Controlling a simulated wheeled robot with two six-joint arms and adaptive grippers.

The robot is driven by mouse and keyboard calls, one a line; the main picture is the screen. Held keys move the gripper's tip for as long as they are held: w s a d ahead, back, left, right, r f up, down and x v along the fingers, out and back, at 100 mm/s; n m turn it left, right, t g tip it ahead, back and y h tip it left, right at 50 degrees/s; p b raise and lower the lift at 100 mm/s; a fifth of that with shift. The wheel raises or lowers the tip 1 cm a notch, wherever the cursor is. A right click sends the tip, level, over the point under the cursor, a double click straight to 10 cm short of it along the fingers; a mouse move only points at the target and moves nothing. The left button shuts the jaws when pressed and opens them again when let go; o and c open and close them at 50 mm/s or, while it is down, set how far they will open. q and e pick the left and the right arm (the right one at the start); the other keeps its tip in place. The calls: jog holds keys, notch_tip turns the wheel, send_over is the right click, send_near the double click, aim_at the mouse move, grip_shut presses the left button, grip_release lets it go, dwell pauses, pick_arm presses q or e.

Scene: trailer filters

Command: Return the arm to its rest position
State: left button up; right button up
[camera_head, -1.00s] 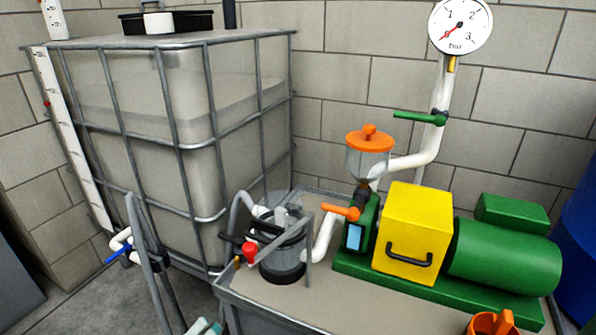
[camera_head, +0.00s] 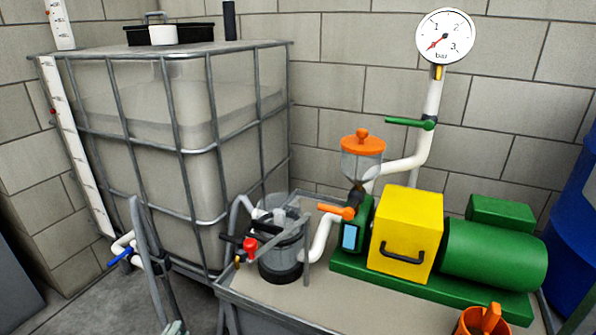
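My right gripper is not in view. The clear filter housing (camera_head: 281,262) stands upright on the bench (camera_head: 262,306), with a red knob (camera_head: 250,247) at its left. No gripper touches the housing or the pump (camera_head: 495,256).
A caged white tank (camera_head: 140,150) stands at the left, with a blue-handled valve (camera_head: 119,257) low on it. An orange cup (camera_head: 482,320) is at the bottom right. Blue barrel (camera_head: 580,225) at right.

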pick_arm(q)
jog(key=s+a+f+n+g+y, duration=0.35)
jog(key=f+n+g, duration=0.2)
jog(key=f, duration=0.55)
jog(key=s+d+f+n+g, duration=0.3)
jog(key=s+f+g, duration=0.3)
jog(key=s, duration=0.5)
jog(key=s+d+f+n+g, duration=0.35)
jog(key=s+f, duration=0.45)
jog(key=s, duration=0.3)
jog(key=s+a+r+g+p, duration=0.1)
jog(key=s+a+r+p, duration=0.1)
jog(key=s+r+p, duration=1.3)
jog(key=p, duration=1.3)
jog(key=shift+s+a+r+g+p, duration=0.15)
jog(key=shift+a+r+g+p, duration=0.15)
jog(key=shift+a+p, duration=0.1)
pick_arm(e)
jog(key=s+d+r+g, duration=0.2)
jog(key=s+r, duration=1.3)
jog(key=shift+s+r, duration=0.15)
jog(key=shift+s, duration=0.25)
pick_arm(q)
jog(key=shift+h, duration=0.25)
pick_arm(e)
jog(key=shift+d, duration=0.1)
